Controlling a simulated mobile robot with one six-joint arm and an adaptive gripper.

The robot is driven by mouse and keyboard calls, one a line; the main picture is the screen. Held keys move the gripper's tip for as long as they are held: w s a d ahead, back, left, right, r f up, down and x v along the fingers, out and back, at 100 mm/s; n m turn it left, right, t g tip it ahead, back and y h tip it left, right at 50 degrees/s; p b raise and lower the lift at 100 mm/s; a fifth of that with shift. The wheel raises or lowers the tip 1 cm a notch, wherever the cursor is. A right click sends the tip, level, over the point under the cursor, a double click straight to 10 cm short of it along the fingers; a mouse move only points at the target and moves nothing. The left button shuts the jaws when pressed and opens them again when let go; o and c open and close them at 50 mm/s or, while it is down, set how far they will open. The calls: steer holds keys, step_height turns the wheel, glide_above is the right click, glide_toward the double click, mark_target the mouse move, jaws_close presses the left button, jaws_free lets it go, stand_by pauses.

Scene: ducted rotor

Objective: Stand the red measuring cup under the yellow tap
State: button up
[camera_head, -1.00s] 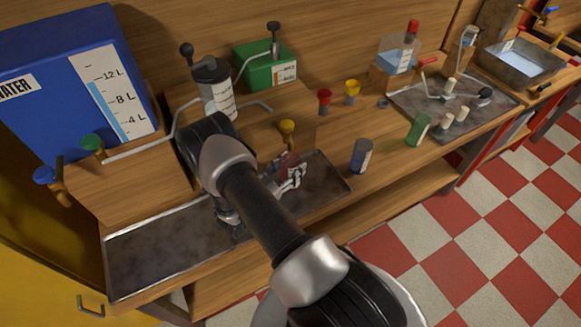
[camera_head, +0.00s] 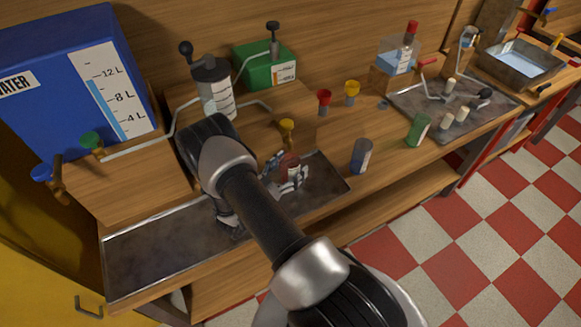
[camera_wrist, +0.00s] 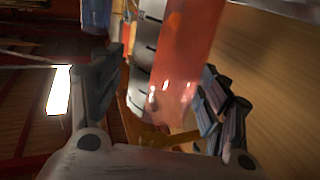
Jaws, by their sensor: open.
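The red measuring cup (camera_head: 289,164) is on the metal tray (camera_head: 330,182), just below and in front of the yellow tap (camera_head: 287,125) in the head view. My gripper (camera_head: 284,172) is open around the cup, one finger on each side. In the wrist view the translucent red cup (camera_wrist: 190,55), with a white scale strip, fills the gap between the spread fingers (camera_wrist: 158,95). The cup's base and part of its wall are hidden by the fingers, so I cannot tell its exact alignment with the spout.
A blue cup (camera_head: 361,157) stands right of the tray and a green cup (camera_head: 418,130) farther right. A red funnel (camera_head: 323,98) and a yellow funnel (camera_head: 352,90) stand behind. The tray's left part (camera_head: 150,255) is bare.

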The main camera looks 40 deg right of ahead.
steer(key=shift+s+f, duration=0.2)
steer(key=shift+f, duration=0.5)
steer(key=shift+w+r+p, duration=0.1)
steer(key=shift+r+p, duration=0.45)
steer(key=shift+p, duration=0.1)
steer(key=a, duration=0.5)
steer(key=a+p, duration=0.1)
steer(key=a, duration=0.1)
steer(key=shift+s+a+r, duration=0.1)
steer(key=shift+s+a, duration=0.05)
steer(key=shift+s, duration=0.25)
